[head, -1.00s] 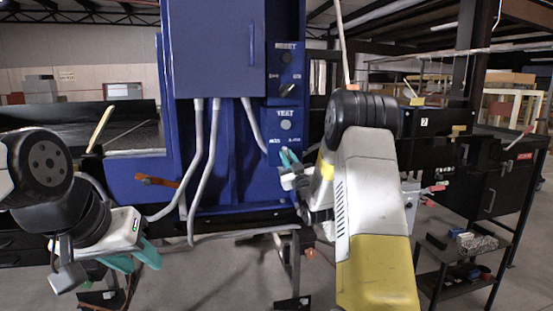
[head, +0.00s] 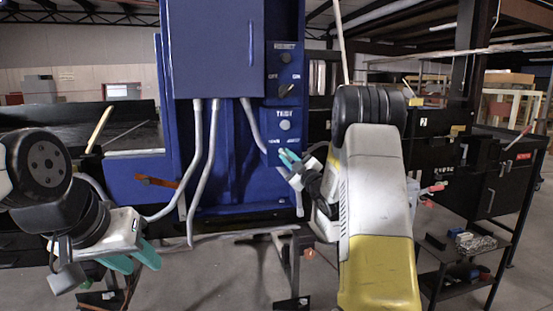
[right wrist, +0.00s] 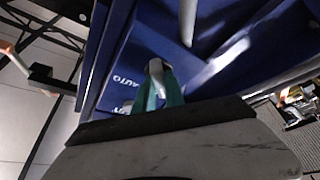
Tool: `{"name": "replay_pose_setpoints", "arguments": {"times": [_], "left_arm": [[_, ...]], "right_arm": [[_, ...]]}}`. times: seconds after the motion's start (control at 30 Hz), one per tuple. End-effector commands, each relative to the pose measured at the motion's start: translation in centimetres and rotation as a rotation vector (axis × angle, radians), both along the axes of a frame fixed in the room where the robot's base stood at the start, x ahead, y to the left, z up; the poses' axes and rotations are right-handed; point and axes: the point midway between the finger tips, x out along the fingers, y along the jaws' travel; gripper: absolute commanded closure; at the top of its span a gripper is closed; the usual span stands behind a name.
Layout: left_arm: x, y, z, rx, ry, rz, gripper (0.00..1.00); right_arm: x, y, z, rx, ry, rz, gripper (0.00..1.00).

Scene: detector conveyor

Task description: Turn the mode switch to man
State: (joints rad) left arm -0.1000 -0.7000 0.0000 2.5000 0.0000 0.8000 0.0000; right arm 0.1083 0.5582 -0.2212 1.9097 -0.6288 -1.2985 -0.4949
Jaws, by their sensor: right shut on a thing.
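The mode switch (right wrist: 155,68) shows in the right wrist view as a pale knob between the teal fingers of my right gripper (right wrist: 160,88). The "AUTO" label (right wrist: 127,79) is beside it; its exact angle is hard to tell. In the head view, my right gripper (head: 288,157) is at the lower part of the blue control panel (head: 271,120), just below the small labels there, and its fingers and wrist cover the switch. It is shut on the switch. My left gripper (head: 140,264) hangs at lower left, fingers apart and empty.
Above are a round test button (head: 285,125) and another dark knob (head: 287,91). Grey conduits (head: 205,165) run down left of the panel. An orange handle (head: 156,181) sticks out further left. A black cart (head: 460,260) stands at right.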

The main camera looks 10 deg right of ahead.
Motion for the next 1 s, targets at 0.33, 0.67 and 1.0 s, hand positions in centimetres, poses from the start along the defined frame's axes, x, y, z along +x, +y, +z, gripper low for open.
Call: {"name": "replay_pose_setpoints", "arguments": {"times": [0.33, 0.67, 1.0], "left_arm": [[0.0, 0.0, 0.0, 0.000, 0.000, 0.000, 0.64], [0.0, 0.0, 0.0, 0.000, 0.000, 0.000, 0.64], [0.0, 0.0, 0.0, 0.000, 0.000, 0.000, 0.64]], "right_arm": [[0.0, 0.0, -0.2, -0.009, 0.003, 0.001, 1.00], [0.0, 0.0, -0.1, -0.007, 0.001, 0.000, 0.64], [-1.6, -0.7, -0.5, -0.006, 0.002, -0.002, 0.64]]}}
